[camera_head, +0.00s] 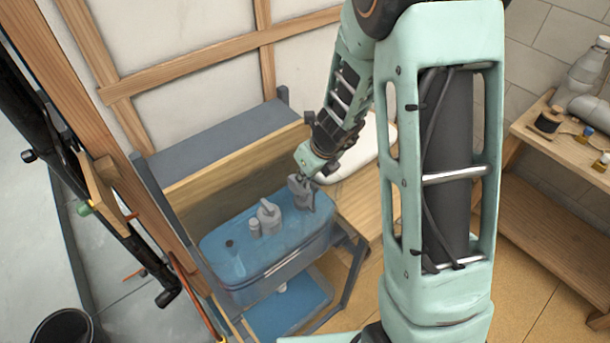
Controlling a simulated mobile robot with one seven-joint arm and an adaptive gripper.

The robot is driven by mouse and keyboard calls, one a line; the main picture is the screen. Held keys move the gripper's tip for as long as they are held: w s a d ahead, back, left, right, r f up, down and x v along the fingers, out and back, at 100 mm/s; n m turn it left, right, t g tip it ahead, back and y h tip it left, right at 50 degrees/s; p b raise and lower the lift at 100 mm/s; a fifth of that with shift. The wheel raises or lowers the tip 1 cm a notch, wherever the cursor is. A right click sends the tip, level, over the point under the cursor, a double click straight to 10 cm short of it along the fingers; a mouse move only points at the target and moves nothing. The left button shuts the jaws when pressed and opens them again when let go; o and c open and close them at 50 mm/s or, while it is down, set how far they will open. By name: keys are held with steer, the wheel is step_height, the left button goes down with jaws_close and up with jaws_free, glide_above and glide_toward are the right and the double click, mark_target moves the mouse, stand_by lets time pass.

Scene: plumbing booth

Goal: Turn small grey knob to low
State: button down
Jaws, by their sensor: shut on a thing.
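A blue box-shaped unit (285,262) stands low in a grey frame at the middle of the head view. Several grey fittings stand on its top: a larger grey one with a lever-like top (268,214), a small grey knob-like piece (254,229) beside it, and a grey piece (300,191) at the right. My gripper (306,184) reaches down from the upper right and is shut on this right-hand grey piece. Its fingers are small and partly merge with the piece, so the exact grip is unclear. I cannot read any low marking or the knob's setting.
A wooden board (235,160) and a grey ledge (215,140) stand behind the unit. A white basin-like thing (365,150) lies behind my arm. Wooden posts and a dark pipe (120,235) stand left. A wooden shelf (560,150) with bottles is at right.

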steer(key=c, duration=2.3)
jaws_free()
steer(key=v, duration=1.2)
